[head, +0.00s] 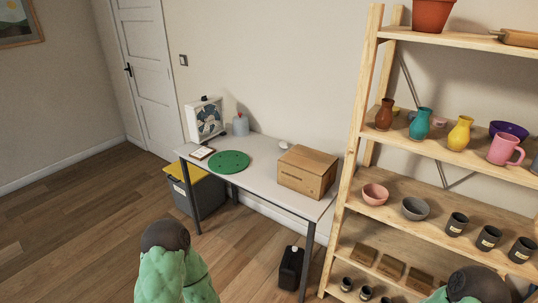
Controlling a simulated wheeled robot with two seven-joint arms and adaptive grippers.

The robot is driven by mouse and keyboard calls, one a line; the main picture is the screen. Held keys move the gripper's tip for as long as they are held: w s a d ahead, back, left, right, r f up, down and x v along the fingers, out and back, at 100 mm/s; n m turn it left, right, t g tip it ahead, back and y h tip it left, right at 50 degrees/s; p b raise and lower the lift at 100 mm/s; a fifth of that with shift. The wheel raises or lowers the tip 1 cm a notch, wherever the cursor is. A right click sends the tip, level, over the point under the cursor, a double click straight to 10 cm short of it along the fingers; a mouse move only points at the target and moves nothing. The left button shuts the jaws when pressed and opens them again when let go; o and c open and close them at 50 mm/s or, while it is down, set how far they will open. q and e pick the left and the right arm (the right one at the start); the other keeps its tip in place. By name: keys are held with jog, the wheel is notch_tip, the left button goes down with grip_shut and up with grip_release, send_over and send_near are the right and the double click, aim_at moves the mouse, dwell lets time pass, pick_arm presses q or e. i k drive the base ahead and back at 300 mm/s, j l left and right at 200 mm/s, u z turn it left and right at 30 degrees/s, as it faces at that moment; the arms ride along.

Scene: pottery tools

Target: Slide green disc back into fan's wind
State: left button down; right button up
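The green disc (229,162) lies flat on the white table (262,150), near its left end. It has a few small dark marks on it. The fan (205,120) is a white box with a dark round face, standing at the table's back left corner, behind the disc and a little to its left. The disc is apart from the fan. Neither of my grippers is in view; only green-covered parts of my arms show at the bottom edge.
A cardboard box (307,172) stands on the table's right part. A grey jug-like item (240,124) and a small flat item (202,153) are near the fan. A wooden shelf (352,160) with pottery stands right. A grey bin (195,190) and black canister (290,268) are on the floor.

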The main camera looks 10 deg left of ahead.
aim_at(227, 163)
jog(key=i+j+z, duration=0.2)
jog(key=j+z, duration=0.2)
jog(key=j, duration=0.25)
jog(key=i+j+z, duration=0.15)
jog(key=j+z, duration=0.2)
jog(key=j, duration=0.3)
jog(key=j+z, duration=0.4)
jog(key=j, duration=0.3)
